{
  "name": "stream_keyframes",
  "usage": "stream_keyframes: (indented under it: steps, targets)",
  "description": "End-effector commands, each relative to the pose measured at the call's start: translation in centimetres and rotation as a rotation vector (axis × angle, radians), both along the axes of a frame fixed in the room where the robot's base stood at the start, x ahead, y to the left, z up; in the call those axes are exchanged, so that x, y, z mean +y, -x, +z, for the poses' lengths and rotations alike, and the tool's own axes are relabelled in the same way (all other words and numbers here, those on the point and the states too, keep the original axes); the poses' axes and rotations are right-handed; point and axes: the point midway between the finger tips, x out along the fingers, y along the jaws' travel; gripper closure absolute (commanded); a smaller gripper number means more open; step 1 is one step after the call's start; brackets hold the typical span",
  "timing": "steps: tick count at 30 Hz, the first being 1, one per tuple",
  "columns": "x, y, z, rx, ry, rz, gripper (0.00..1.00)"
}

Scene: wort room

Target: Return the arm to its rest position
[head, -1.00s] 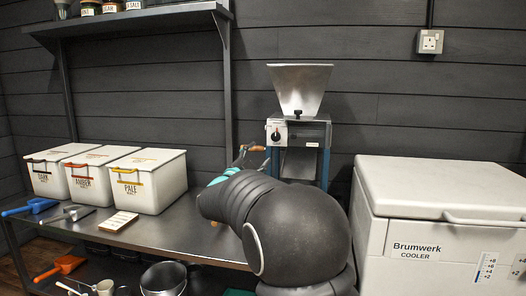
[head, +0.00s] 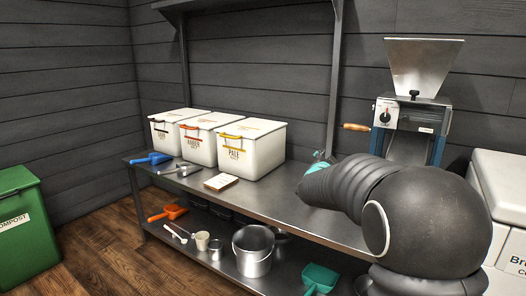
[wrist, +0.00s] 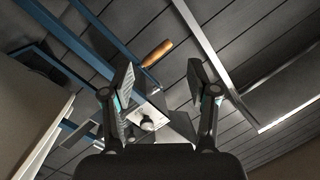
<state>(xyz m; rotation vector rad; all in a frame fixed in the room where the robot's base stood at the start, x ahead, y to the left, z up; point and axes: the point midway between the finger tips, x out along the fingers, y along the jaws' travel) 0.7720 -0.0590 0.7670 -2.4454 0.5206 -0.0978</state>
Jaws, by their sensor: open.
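My arm rises in front of the steel bench at the right of the head view and hides part of the bench and the mill's lower part. Only a teal bit near the end of my arm shows there. In the wrist view my gripper (wrist: 163,100) is open, its two fingers apart with nothing between them. Behind the fingers is the grain mill, with its wooden crank handle (wrist: 157,53) and a knob on a pale plate. I cannot tell the exact distance from fingers to mill.
The mill (head: 410,112) stands at the bench's right end, beside a white cooler (head: 503,190). Three malt bins stand on the bench (head: 262,205), the pale one (head: 262,150) nearest. A steel pot (head: 252,252) is on the lower shelf. A green compost bin (head: 25,225) stands left on open floor.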

Motion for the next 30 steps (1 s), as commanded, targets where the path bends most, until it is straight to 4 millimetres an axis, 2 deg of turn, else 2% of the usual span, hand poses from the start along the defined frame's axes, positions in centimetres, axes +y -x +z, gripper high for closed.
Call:
stream_keyframes:
  steps: [1,5,8,11,14,18,24,27,30]
  targets:
    - [1.5,0.4,-1.3,0.068,0.002,0.074,0.41]
    - [5.2,2.9,-4.6,0.253,0.013,0.263,0.41]
    - [7.5,6.3,-6.7,0.398,0.027,0.394,0.41]
    - [9.3,10.9,-8.5,0.550,0.050,0.513,0.41]
    - [10.3,16.5,-10.0,0.705,0.081,0.616,0.41]
    - [10.5,25.1,-11.6,0.915,0.133,0.721,0.41]
    - [8.9,36.1,-12.5,1.141,0.211,0.784,0.41]
    - [7.8,40.6,-12.6,1.214,0.251,0.787,0.41]
    - [6.8,44.0,-12.3,1.242,0.291,0.777,0.41]
